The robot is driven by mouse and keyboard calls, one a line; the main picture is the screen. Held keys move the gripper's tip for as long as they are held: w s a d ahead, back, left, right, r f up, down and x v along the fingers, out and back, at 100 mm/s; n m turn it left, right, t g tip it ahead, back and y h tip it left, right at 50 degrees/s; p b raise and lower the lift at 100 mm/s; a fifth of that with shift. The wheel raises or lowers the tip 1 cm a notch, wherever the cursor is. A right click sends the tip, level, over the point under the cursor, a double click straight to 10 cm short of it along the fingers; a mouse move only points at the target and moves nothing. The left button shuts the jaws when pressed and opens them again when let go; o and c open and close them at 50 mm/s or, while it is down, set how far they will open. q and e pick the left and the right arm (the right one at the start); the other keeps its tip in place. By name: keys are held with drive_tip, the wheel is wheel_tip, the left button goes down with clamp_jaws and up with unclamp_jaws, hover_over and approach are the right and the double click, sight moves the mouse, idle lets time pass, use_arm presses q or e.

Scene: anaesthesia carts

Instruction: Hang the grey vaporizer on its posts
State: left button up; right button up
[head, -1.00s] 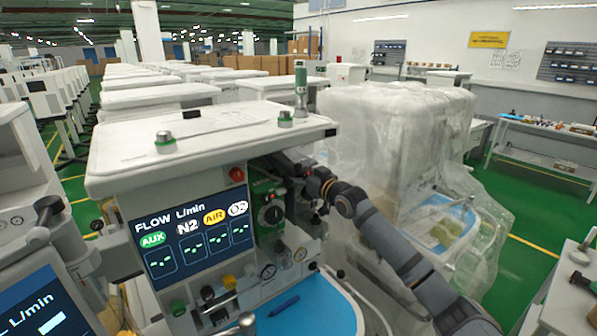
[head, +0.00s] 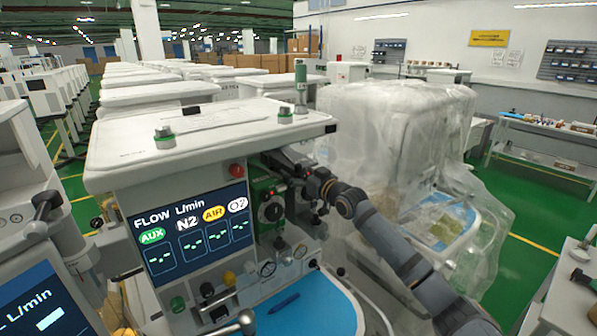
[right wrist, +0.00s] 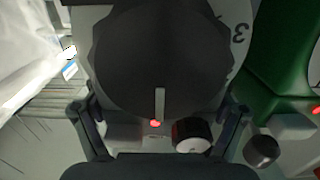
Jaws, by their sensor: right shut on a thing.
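The grey vaporizer (right wrist: 160,60) fills the upper middle of the right wrist view, with its large dark dial and a figure 3 on its pale scale. My right gripper (right wrist: 163,125) is shut on it, one finger on each side of the dial. In the head view my right gripper (head: 296,172) is at the cart front, just right of the green vaporizer (head: 268,204). The grey vaporizer is mostly hidden there behind gripper and arm. The posts are hidden, so I cannot tell whether it sits on them. My left gripper is not in view.
The green vaporizer stands close beside the held one, also in the right wrist view (right wrist: 285,60). The flow screen (head: 197,232) is left of it. Gauges and knobs are below, above a blue worktop (head: 310,305). A plastic-wrapped cart (head: 395,140) stands close on the right.

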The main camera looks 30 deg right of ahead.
drive_tip(key=shift+f+b, duration=0.35)
drive_tip(key=shift+f, duration=0.05)
drive_tip(key=o, duration=1.6)
drive_tip(key=shift+o, duration=0.3)
drive_tip(key=shift+s+a, duration=0.1)
drive_tip(key=shift+s, duration=0.05)
drive_tip(key=shift+f, duration=0.25)
drive_tip(key=shift+r, duration=0.15)
